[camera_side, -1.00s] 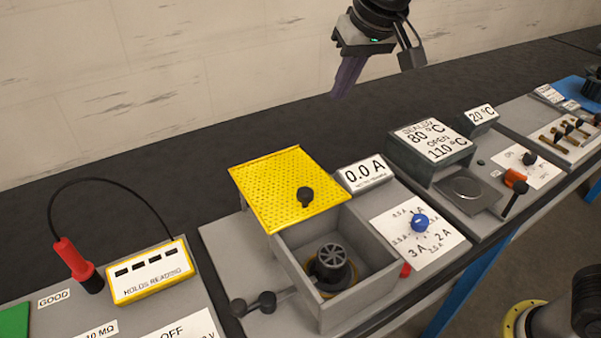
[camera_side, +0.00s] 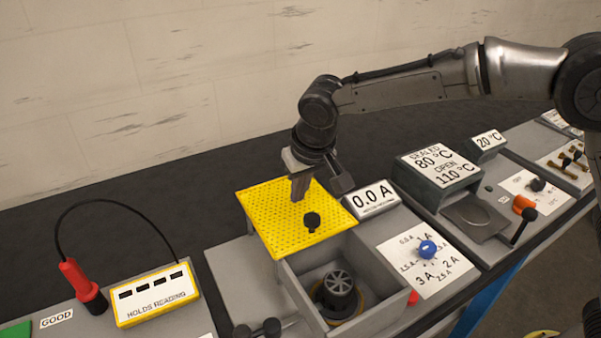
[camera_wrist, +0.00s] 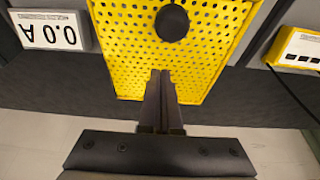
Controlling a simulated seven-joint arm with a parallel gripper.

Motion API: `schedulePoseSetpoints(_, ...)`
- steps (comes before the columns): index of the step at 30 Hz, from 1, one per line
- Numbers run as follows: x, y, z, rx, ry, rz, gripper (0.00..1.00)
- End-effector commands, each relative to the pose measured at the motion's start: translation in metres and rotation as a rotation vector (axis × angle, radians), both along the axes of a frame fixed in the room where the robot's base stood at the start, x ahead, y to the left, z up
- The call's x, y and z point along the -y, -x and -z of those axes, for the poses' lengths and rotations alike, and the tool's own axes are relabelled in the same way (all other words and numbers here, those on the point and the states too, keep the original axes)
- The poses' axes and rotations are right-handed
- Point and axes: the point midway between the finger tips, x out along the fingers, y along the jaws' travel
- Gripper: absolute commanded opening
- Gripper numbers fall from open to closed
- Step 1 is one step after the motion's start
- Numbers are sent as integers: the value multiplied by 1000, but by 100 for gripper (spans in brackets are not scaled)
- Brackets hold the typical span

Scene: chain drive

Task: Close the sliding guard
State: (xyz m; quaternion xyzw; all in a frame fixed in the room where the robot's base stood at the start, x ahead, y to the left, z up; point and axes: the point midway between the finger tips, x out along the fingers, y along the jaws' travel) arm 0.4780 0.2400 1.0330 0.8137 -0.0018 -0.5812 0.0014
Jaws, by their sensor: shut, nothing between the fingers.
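The sliding guard (camera_side: 275,222) is a yellow perforated plate with a black knob (camera_side: 312,221) near its front edge. It lies back from the grey box (camera_side: 372,262), whose top is open. A dark motor with a finned hub (camera_side: 338,285) shows inside the box. My gripper (camera_side: 299,197) is shut and empty, pointing down over the guard, behind the knob. In the wrist view the closed fingers (camera_wrist: 161,74) lie over the guard (camera_wrist: 203,60), a little apart from the knob (camera_wrist: 172,23) in the picture. Whether the fingertips touch the plate I cannot tell.
A 0.0 A display (camera_side: 374,199) stands close to the right of the guard. A blue dial (camera_side: 428,249) sits on a panel right of the box. A yellow meter (camera_side: 155,294) and red probe (camera_side: 78,280) are at left. The dark bench behind is clear.

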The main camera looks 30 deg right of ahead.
Motion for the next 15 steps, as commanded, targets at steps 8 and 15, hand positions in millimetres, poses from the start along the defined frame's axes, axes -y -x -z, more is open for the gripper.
schedulePoseSetpoints(8,-2,31,-5,6,-5,-4,0)
schedulePoseSetpoints(15,-1,35,-5,7,-5,-3,0)
